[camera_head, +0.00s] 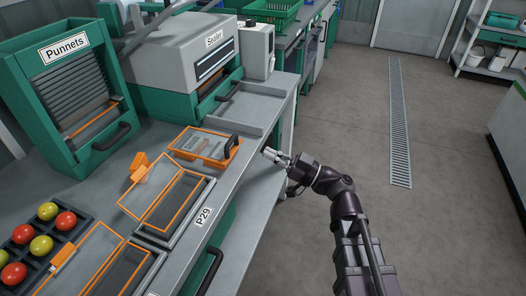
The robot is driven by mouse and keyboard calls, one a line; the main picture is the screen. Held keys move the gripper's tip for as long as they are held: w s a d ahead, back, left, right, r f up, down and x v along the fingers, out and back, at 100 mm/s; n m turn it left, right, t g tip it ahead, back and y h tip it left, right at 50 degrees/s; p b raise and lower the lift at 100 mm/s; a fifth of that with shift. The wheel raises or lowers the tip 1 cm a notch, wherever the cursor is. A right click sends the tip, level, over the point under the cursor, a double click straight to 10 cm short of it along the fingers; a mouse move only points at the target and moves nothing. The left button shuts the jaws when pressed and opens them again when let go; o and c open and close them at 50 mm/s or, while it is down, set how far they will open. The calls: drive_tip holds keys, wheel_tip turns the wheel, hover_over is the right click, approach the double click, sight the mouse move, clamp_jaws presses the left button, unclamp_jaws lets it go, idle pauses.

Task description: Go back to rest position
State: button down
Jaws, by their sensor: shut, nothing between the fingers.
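My gripper (272,154) is at the front edge of the workbench (185,243), near the middle of the view. Its fingers point left toward the bench and are shut with nothing held. My dark arm runs from the bottom right up to it, over the aisle side of the bench. An orange-framed tray with a dark handle (203,146) lies on the bench just left of the fingertips. The fingers look apart from the handle, though the exact gap is hard to tell.
The Punnets dispenser (117,143) and the Sealer (171,50) stand along the back of the bench. A dark tray (60,262) holds red and yellow-green tomatoes at lower left. Orange-framed panels (165,245) lie at the front. The floor right of my arm, with a drain grate (399,130), is clear.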

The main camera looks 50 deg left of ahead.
drive_tip(key=shift+w+d+f, duration=0.1)
drive_tip(key=shift+d, duration=0.05)
idle(0.6)
drive_tip(key=w+d+f+m+t+h, duration=0.4)
drive_tip(key=w+d+f+m+h, duration=0.15)
drive_tip(key=w+d+f, duration=0.5)
drive_tip(key=w+d+f+m+t+h, duration=0.45)
drive_tip(key=w+d+f+m, duration=0.2)
drive_tip(key=d, duration=0.75)
drive_tip(key=w+d+f+m+t+h, duration=0.1)
drive_tip(key=d+f+m+h, duration=0.2)
drive_tip(key=d, duration=0.8)
drive_tip(key=w+d+f+m+h, duration=0.25)
drive_tip(key=d+m, duration=0.25)
drive_tip(key=d, duration=0.6)
drive_tip(key=w+d+f+m+t+h, duration=0.15)
drive_tip(key=d+m+h, duration=0.25)
drive_tip(key=d, duration=0.7)
wheel_tip(320, 180, up, 27)
drive_tip(key=p, duration=2.7)
drive_tip(key=shift+s+g+y, duration=0.25)
drive_tip(key=shift+g+y, duration=0.05)
drive_tip(key=shift+y, duration=0.05)
